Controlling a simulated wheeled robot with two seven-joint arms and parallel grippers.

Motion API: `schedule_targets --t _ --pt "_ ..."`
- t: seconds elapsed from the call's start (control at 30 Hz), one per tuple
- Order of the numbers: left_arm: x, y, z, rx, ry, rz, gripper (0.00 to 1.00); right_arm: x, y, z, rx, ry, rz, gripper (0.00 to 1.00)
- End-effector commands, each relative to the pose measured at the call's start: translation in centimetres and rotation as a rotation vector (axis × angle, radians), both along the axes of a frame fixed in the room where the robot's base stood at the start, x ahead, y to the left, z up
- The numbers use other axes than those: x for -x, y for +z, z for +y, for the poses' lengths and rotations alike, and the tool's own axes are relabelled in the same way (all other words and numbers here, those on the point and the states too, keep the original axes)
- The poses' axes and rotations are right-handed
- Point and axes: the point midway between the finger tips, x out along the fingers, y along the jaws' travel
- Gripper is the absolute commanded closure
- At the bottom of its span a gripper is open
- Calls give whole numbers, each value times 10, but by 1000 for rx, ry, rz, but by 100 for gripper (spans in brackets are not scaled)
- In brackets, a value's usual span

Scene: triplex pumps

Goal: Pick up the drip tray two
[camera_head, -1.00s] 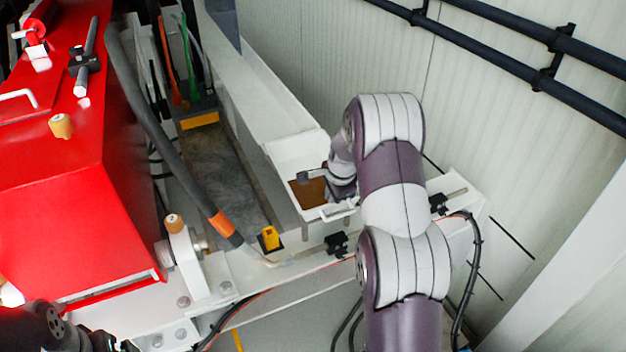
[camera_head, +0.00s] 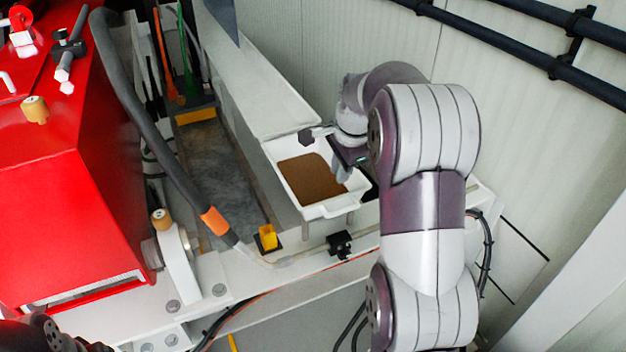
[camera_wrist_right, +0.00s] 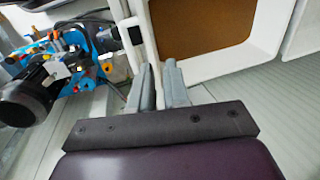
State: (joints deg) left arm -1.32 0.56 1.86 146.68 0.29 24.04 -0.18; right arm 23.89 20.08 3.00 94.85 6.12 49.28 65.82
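The drip tray is a white rectangular tray (camera_head: 322,211) with a brown inside, beside the white wall in the head view. Its white rim (camera_wrist_right: 233,62) and brown bottom fill the top of the right wrist view. My right gripper (camera_head: 344,174) is at the tray's right side in the head view. In the right wrist view its two grey fingers (camera_wrist_right: 161,75) are apart, with a thin white bar of the tray's edge seen between them. I cannot tell whether they touch it. I cannot make out my left gripper. Which numbered tray this is cannot be read.
A large red machine (camera_head: 50,220) stands at the left. A grey hose (camera_head: 150,130) with an orange end runs beside a grey trough (camera_head: 218,165). Dark pipes (camera_head: 500,40) run along the wall. A blue pump with a black motor (camera_wrist_right: 25,100) shows in the wrist view.

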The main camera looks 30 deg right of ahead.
Motion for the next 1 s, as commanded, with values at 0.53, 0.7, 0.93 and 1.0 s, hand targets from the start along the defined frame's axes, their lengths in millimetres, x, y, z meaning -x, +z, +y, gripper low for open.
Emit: schedule_targets --t 0.53,0.7,0.93,1.0 --pt "0 -30 0 0 0 2 0 13 5 7 617 2455 45 84" --pt "0 -30 0 0 0 2 0 15 4 8 719 2930 49 84" --pt "0 -69 0 0 0 2 0 8 -39 8 -747 -3051 -49 84" --pt "0 -82 0 0 0 2 0 4 -55 7 -748 -3050 -49 84"
